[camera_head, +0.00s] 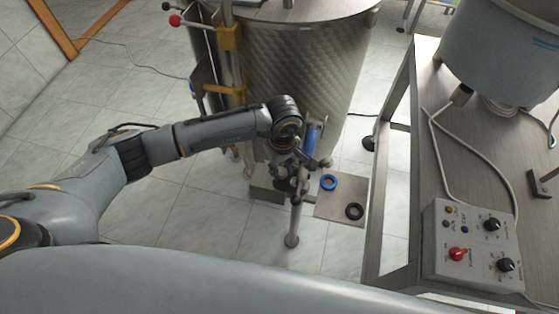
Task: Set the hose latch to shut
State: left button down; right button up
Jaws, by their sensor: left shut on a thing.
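My left arm comes in from the left to the front of the steel tank (300,75). My left gripper (300,178) points down at the tank's lower front and is shut at the hose latch. A blue handle (311,138), which looks like part of the latch, stands nearly upright just right of my wrist. My wrist and fingers hide most of the latch, so its exact position is hard to tell. My right gripper is not in view.
A blue ring (329,182) and a black ring (354,211) lie on a floor plate (338,209). A metal leg (294,222) stands below my gripper. A steel table (398,200) at right bears a control box (470,245) and a grey vat (500,50).

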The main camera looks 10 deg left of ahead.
aim_at(284, 172)
pick_arm(q)
jog(key=shift+d, duration=0.15)
jog(key=c, duration=1)
grip_release()
jog(key=shift+d, duration=0.1)
jog(key=shift+c, duration=0.2)
jog(key=shift+r, duration=0.1)
notch_tip(284, 172, up, 12)
jog(key=shift+f, duration=0.1)
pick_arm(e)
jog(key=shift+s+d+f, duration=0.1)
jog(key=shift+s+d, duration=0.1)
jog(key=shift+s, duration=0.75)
